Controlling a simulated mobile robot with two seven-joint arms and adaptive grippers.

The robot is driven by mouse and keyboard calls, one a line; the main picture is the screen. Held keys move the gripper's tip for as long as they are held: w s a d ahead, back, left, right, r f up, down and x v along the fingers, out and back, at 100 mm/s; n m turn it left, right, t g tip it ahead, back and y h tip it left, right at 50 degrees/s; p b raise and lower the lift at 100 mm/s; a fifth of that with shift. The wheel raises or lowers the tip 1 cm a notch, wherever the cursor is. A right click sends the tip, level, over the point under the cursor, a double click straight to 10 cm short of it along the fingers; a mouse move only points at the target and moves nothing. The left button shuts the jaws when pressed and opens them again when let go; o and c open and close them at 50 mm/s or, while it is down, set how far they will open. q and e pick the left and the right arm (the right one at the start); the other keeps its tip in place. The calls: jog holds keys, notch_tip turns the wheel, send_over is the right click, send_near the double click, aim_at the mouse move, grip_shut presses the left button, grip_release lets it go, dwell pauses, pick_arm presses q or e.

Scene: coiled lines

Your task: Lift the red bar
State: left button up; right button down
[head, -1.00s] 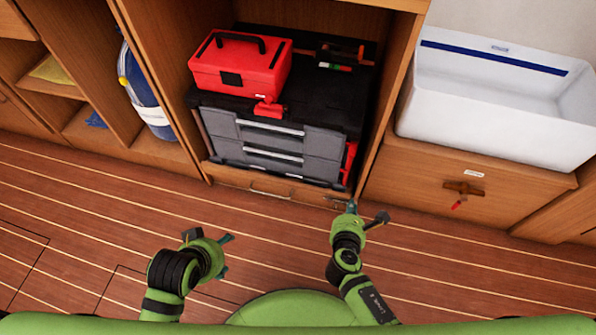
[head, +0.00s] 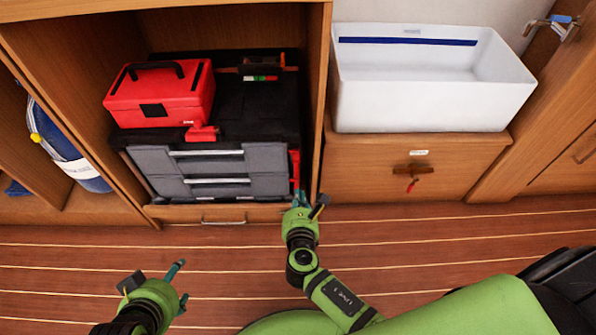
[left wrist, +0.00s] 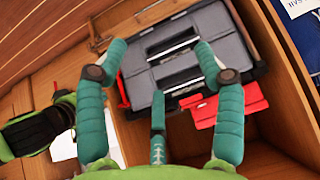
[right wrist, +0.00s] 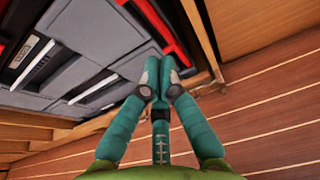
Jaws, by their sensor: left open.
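A red bar (head: 295,168) stands upright along the right edge of the grey drawer unit's front (head: 215,172). In the right wrist view the red bar (right wrist: 158,30) runs diagonally above the fingers. My right gripper (head: 299,199) is just below the bar, near the unit's lower right corner. Its fingers (right wrist: 160,76) are together, with nothing visible between them; I cannot tell whether they touch the bar. My left gripper (head: 180,283) is open and empty, in front of the unit, lower left. In the left wrist view a red part (left wrist: 122,92) shows at the unit's edge.
A red toolbox (head: 160,95) sits on the unit, with a red latch (head: 202,133) at the top front edge. Wooden cabinet walls enclose the unit. The plank floor in front is clear.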

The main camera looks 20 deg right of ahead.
aim_at(298, 162)
pick_arm(q)
jog(key=w+d+r+m+t+h+b, duration=0.1)
jog(key=w+d+r+t, duration=0.15)
jog(key=r, duration=0.25)
jog(key=w+d+r+t+h+b, duration=0.1)
jog(key=w+d+r+t+h, duration=0.15)
jog(key=r+t, duration=0.2)
jog(key=w+d+r+m+t+h+b, duration=0.1)
jog(key=w+d+r+t, duration=0.15)
jog(key=r, duration=0.35)
pick_arm(e)
jog(key=x, duration=0.8)
pick_arm(q)
jog(key=s+a+f+n+g+y+p, duration=0.1)
jog(key=a+f+g+y, duration=0.1)
jog(key=f, duration=0.6)
jog(key=shift+a+f+g+y+p, duration=0.15)
jog(key=shift+a+g+y+p, duration=0.2)
jog(key=shift+a+g, duration=0.6)
pick_arm(e)
jog(key=shift+r, duration=1.9)
